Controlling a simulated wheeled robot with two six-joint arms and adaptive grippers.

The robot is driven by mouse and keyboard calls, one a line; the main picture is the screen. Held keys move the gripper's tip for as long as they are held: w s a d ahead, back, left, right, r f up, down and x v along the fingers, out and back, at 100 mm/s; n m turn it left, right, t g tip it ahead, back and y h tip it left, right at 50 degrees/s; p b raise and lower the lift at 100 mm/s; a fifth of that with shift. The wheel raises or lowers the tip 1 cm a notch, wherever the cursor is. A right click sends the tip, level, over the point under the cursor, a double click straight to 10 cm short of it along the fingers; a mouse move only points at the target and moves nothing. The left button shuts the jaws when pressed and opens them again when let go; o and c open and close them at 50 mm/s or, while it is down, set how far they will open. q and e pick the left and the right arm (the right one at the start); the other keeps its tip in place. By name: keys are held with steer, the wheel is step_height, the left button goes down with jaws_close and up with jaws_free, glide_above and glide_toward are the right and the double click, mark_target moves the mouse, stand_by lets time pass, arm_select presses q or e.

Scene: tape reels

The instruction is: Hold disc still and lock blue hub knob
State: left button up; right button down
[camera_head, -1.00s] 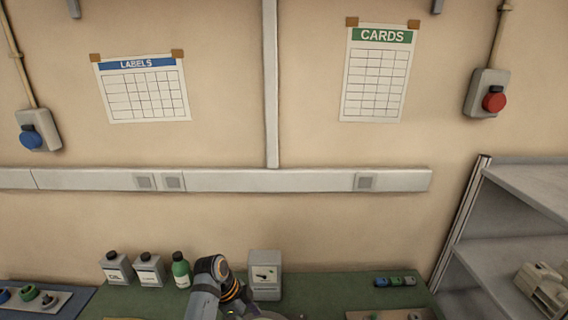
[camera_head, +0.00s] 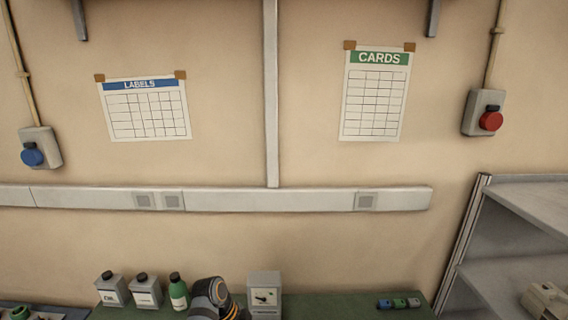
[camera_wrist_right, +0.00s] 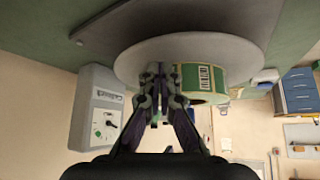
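A pale grey disc (camera_wrist_right: 135,62) fills the upper middle of the right wrist view. A green label roll (camera_wrist_right: 193,82) lies against its face, right of the fingers. My right gripper (camera_wrist_right: 158,78) is at the disc, its fingertips close together against or just in front of the disc's face beside the roll. I cannot tell whether they grip anything. The blue hub knob is not visible; the fingers may hide the disc's middle. In the head view the disc and both grippers are out of the picture. My left gripper shows in no current view.
On the green bench (camera_head: 335,305) stand a grey dial box (camera_head: 264,292), a green bottle (camera_head: 178,291) and two white containers (camera_head: 146,291). Small coloured blocks (camera_head: 399,303) sit at the right. A grey shelf (camera_head: 515,200) stands far right. The dial box also shows in the wrist view (camera_wrist_right: 100,110).

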steer(key=shift+f, duration=0.75)
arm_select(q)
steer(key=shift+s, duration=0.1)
arm_select(e)
steer(key=shift+s+f, duration=0.1)
steer(key=shift+f, duration=0.05)
stand_by(0.7)
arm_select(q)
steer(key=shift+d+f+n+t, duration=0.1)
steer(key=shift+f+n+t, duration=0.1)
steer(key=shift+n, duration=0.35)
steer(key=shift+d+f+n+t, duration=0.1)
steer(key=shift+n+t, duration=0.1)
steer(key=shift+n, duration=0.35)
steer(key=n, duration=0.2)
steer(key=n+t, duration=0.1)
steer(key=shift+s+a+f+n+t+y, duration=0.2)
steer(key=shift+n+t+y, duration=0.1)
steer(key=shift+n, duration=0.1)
arm_select(e)
steer(key=shift+s, duration=0.1)
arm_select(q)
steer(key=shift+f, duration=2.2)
arm_select(e)
steer(key=shift+f, duration=0.1)
